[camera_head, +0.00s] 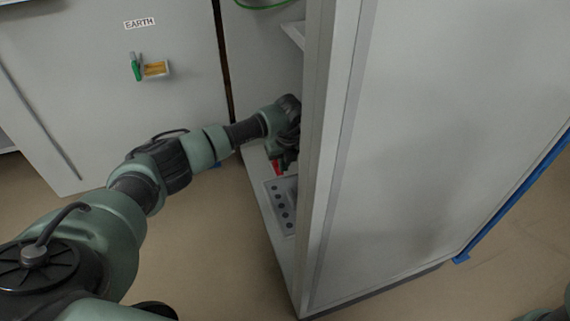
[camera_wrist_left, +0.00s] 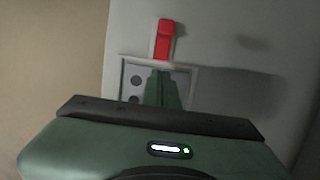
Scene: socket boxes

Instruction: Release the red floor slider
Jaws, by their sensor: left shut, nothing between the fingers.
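The red floor slider (camera_wrist_left: 165,40) shows in the left wrist view, upright in a pale slot just above a grey panel with dark round holes (camera_wrist_left: 135,82). In the head view a bit of its red (camera_head: 277,167) shows below my left gripper (camera_head: 286,160), low inside the grey cabinet. In the left wrist view my left gripper's green fingers (camera_wrist_left: 163,88) are together and empty, in front of the panel, with the slider beyond their tips. I cannot tell whether they touch the slider. My right gripper is in neither view.
The cabinet's front edge and side wall (camera_head: 430,130) stand close to the right of my left arm. A grey cabinet face with an EARTH label (camera_head: 139,23) and a green clip (camera_head: 136,67) is at the left. Brown floor (camera_head: 200,260) lies open in front.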

